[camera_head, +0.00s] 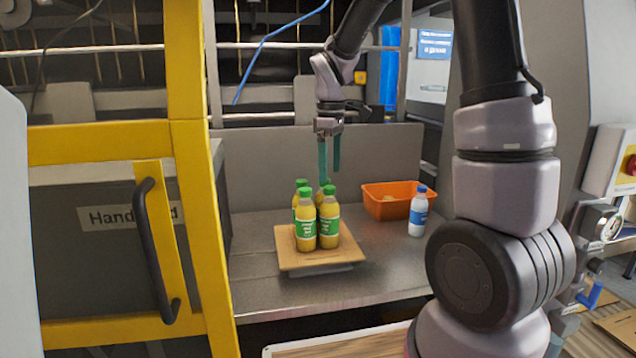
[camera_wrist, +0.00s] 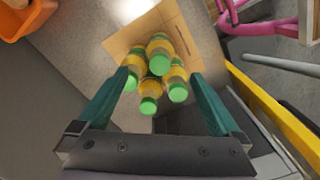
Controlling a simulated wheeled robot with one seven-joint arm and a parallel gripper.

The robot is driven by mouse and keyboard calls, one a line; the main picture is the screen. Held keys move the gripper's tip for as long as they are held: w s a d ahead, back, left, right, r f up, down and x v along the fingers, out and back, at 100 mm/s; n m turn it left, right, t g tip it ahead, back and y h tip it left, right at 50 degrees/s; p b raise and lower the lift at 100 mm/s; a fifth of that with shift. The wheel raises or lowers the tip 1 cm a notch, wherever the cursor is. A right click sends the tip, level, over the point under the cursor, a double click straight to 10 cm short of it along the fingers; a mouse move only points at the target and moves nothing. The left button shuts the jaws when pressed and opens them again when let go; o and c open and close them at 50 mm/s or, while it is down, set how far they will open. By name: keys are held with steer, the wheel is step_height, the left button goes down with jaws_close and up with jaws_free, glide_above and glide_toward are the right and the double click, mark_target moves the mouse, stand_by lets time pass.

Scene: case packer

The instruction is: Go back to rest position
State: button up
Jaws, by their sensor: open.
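My gripper (camera_head: 329,162) has teal fingers and hangs pointing down above the back of a group of juice bottles. In the wrist view, its fingers (camera_wrist: 160,85) are spread wide with nothing gripped, and the bottles show beyond and between them. Several yellow juice bottles (camera_head: 328,222) with green caps and green labels stand upright, close together, on a brown cardboard piece (camera_head: 290,261). The same bottles show in the wrist view (camera_wrist: 160,60). The fingertips overlap the rear bottles in the head view, so their exact gap is hard to tell.
An orange bin (camera_head: 385,207) stands right of the bottles, with something small inside. A white bottle with a blue cap (camera_head: 418,215) stands beside it on the grey worktop (camera_head: 390,262). A yellow frame with a black handle (camera_head: 150,250) borders the left. A grey back panel (camera_head: 265,160) rises behind.

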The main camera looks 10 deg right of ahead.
steer(key=s+d+r+m+t+y, duration=0.1)
steer(key=s+d+r+m+t, duration=0.1)
steer(key=s+r+m, duration=0.5)
steer(key=s+d+r+m+t+y, duration=0.1)
steer(key=s+d+r+m+t, duration=0.2)
steer(key=s, duration=0.9)
step_height(320, 180, up, 4)
steer(key=m+t, duration=0.2)
steer(key=m, duration=0.3)
steer(key=shift+d, duration=0.35)
